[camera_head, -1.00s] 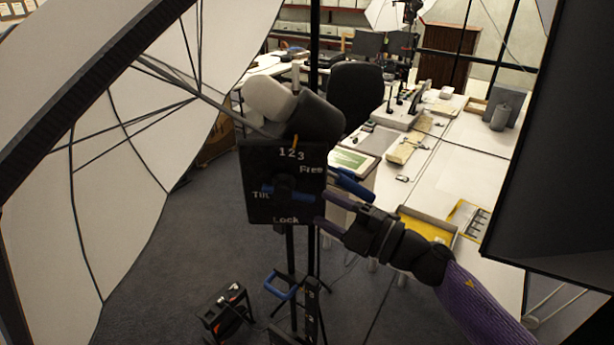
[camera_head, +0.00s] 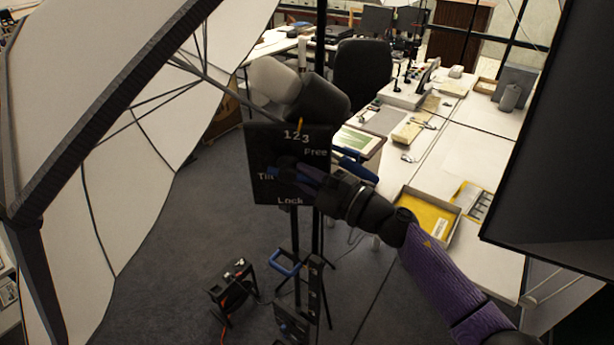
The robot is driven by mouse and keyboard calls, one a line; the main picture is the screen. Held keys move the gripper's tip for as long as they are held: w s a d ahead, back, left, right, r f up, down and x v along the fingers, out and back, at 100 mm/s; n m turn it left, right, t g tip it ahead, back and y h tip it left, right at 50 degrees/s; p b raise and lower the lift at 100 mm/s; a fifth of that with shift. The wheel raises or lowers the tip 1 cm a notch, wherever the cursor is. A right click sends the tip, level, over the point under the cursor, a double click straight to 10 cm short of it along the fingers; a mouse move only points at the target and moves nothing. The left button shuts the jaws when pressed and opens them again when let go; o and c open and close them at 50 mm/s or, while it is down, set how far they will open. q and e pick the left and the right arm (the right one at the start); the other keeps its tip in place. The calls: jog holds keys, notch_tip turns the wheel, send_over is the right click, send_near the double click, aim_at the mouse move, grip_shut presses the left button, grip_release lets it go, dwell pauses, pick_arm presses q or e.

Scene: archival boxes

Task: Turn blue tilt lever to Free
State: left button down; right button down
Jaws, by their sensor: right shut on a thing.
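A black panel (camera_head: 262,140) marked "123", "Free", "Tilt" and "Lock" is fixed on a stand in the middle of the head view. The blue tilt lever (camera_head: 308,172) lies across the panel's middle, roughly level, between the words Free and Lock. My right gripper (camera_head: 306,180) reaches in from the lower right and is shut on the lever's right part. Its fingers hide some of the lever and the panel. My left gripper is not in view.
A white umbrella (camera_head: 120,120) fills the left. A dark panel (camera_head: 560,170) blocks the right edge. A blue handle (camera_head: 350,166) sticks out right of the black panel. A table with a yellow tray (camera_head: 425,212) stands behind my right arm. Floor shows below.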

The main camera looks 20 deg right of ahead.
jog(key=shift+r+n+g+h+p, duration=0.5)
jog(key=shift+r+p, duration=0.25)
jog(key=shift+p, duration=1.45)
jog(key=shift+d+f+n+g+h+b, duration=0.1)
jog(key=shift+f+n+g+h+b, duration=0.2)
jog(key=shift+n+g+h+b, duration=0.15)
jog(key=c, duration=0.6)
grip_release()
jog(key=shift+s+d+f, duration=0.1)
jog(key=shift+s+d, duration=0.15)
jog(key=shift+s, duration=0.1)
jog(key=b+v, duration=0.4)
jog(key=v, duration=0.5)
